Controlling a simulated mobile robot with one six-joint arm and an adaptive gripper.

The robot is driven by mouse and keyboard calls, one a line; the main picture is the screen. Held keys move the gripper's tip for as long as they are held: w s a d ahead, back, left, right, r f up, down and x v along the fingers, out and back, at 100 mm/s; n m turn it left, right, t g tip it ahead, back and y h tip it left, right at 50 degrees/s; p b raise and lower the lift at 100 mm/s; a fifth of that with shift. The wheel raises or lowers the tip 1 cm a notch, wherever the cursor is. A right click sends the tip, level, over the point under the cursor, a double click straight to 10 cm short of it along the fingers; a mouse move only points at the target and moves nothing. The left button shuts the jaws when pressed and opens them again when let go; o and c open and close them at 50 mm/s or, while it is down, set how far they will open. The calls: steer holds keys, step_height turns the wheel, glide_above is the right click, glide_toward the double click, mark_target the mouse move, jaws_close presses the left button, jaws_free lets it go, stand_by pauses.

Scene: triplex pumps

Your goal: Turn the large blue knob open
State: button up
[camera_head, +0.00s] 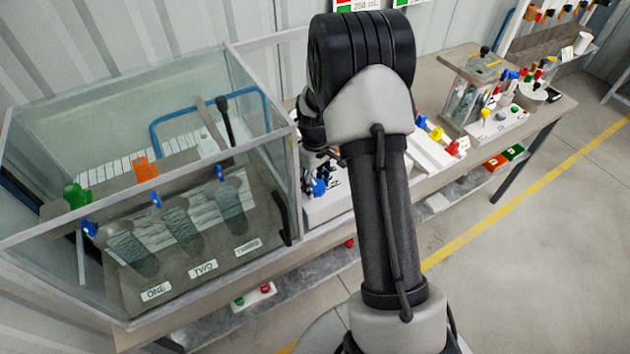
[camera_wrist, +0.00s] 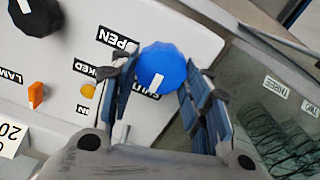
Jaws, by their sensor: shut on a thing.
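The large blue knob (camera_wrist: 165,62) sits on a white panel in the wrist view, with a white mark on its face pointing toward the bottom of the picture. A partly covered label reading "SHUT" lies below left of it, and "OPEN" (camera_wrist: 118,38) lies to its upper left. My gripper (camera_wrist: 160,76) is shut on the knob, one blue-padded finger on each side. In the head view my arm hides most of the panel, and a small blue shape (camera_head: 319,187) shows left of the arm; I cannot tell whether it is knob or finger.
A glass tank (camera_head: 60,150) with parts labelled ONE, TWO and THREE stands close left of my arm. A black knob (camera_wrist: 36,14), an orange switch (camera_wrist: 36,95) and a yellow button (camera_wrist: 88,91) are on the panel. The floor (camera_head: 540,230) at right is clear.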

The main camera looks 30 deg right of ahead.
steer(key=shift+c, duration=1.1)
steer(key=shift+m, duration=0.4)
steer(key=m, duration=0.3)
steer(key=shift+d+m, duration=0.1)
steer(key=shift+m, duration=0.2)
steer(key=m, duration=0.4)
steer(key=shift+d, duration=0.1)
steer(key=m, duration=0.5)
steer(key=shift+s+d+p, duration=0.1)
steer(key=shift+p, duration=0.25)
steer(key=shift+m, duration=2.3)
